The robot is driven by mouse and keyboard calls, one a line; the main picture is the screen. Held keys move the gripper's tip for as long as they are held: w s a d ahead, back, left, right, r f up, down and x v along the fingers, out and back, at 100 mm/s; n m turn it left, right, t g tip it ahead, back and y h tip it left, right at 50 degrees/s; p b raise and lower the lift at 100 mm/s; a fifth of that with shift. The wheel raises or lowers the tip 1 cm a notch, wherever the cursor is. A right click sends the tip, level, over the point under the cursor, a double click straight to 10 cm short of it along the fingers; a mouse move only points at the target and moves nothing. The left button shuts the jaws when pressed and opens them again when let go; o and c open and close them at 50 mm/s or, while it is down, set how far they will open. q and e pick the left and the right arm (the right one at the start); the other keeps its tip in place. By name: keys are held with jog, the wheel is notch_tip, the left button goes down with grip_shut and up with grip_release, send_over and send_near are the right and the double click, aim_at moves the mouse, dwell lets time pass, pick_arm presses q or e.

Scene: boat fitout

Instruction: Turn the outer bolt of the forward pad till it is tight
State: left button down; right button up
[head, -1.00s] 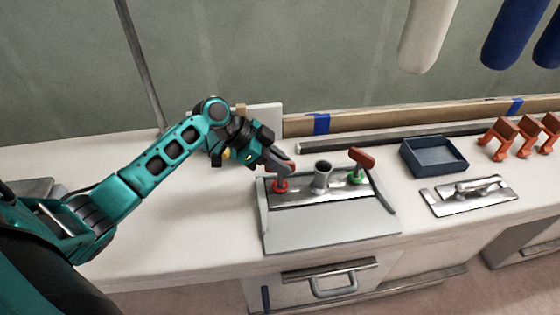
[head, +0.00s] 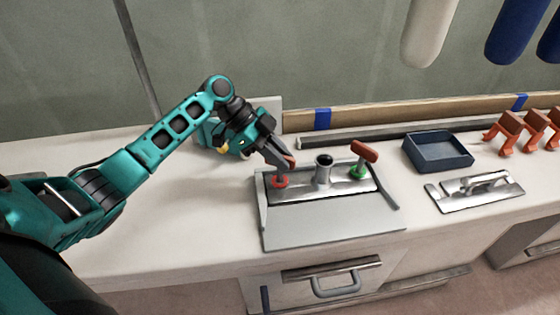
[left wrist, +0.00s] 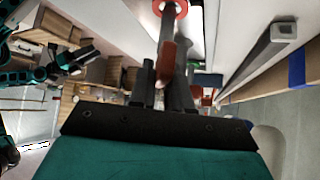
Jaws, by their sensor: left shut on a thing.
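The metal pad (head: 340,186) lies on a grey block on the bench, with a short upright tube (head: 323,168) in its middle. At its left end is a bolt with a red ring (head: 280,183); the ring also shows in the left wrist view (left wrist: 181,7). At its right end is a bolt with a green ring (head: 357,173) and an orange-red handle (head: 364,151). My left gripper (head: 283,160) is shut on the orange-red handle (left wrist: 167,62) of the red-ringed bolt and partly hides it. The frames do not show which bolt is tight.
A blue tray (head: 438,152), a metal plate with a handle (head: 475,193) and orange clamps (head: 510,130) stand to the right. A long dark bar (head: 360,141) lies behind the pad. My right arm (left wrist: 70,62) shows small at the left wrist view's edge. The bench left of the pad is clear.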

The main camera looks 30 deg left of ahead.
pick_arm(q)
jog(key=m+g+b, duration=0.2)
jog(key=m, duration=0.1)
jog(key=shift+w+m+g+b, duration=0.1)
jog(key=shift+m+g+b, duration=0.3)
jog(key=shift+r+m+g+b, duration=0.15)
jog(key=shift+m+g+b, duration=0.25)
jog(key=shift+m+g, duration=0.15)
pick_arm(e)
jog(key=shift+w+a+f+y, duration=0.3)
jog(key=shift+w+a+f, duration=0.2)
jog(key=shift+w+a, duration=0.25)
pick_arm(q)
jog(key=shift+r+m, duration=0.1)
jog(key=shift+m, duration=0.15)
pick_arm(e)
jog(key=shift+s+f, duration=0.1)
jog(key=shift+f, duration=0.05)
pick_arm(q)
jog(key=c, duration=1.4)
grip_release()
jog(key=shift+o, duration=1.2)
jog(key=shift+a, duration=0.1)
